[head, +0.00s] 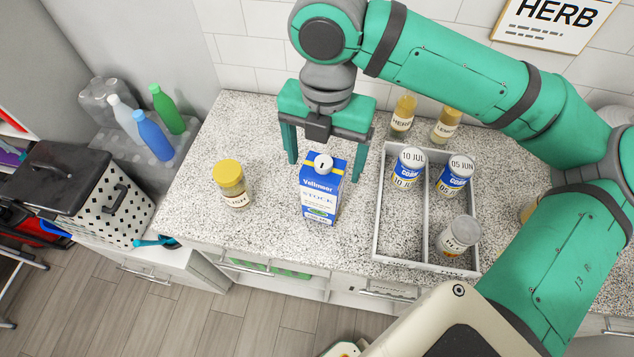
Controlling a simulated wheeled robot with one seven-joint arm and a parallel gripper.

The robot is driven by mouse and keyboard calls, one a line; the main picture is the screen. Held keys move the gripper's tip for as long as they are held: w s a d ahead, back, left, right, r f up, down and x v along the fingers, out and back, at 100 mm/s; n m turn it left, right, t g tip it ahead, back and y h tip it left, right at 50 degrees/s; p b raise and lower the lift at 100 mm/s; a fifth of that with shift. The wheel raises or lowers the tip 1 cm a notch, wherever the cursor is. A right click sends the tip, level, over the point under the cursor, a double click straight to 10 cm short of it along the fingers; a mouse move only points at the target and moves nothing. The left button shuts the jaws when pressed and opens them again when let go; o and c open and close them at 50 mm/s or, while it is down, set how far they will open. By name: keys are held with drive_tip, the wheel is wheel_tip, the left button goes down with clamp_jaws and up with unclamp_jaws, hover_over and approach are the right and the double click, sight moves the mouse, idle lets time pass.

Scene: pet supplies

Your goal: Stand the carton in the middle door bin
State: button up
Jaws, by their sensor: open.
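My gripper (325,171) is open and points down over the counter at the carton. One finger is left of the carton's top and the other is right of it, with gaps showing on both sides. I cannot tell whether the fingers are level with the carton or slightly behind it. I cannot make out a door bin in this view.
A yellow-lidded jar (230,181) stands left of the carton. A divided grey tray (383,215) on the right holds two blue cans (408,168) and a pale-lidded jar (458,235). Two yellow-capped bottles (402,115) stand behind it. Counter (270,205) between jar and carton is clear.

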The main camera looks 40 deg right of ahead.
sight(321, 195)
drive_tip(key=shift+w+d+f, duration=0.1)
drive_tip(key=shift+w+f, duration=0.05)
drive_tip(key=shift+f, duration=1.25)
drive_tip(key=shift+w+d+f, duration=0.1)
drive_tip(key=shift+f, duration=1.25)
drive_tip(key=shift+w+d+f, duration=0.1)
drive_tip(key=shift+w+f, duration=0.05)
drive_tip(key=shift+f, duration=1.25)
clamp_jaws()
drive_tip(key=shift+r, duration=0.1)
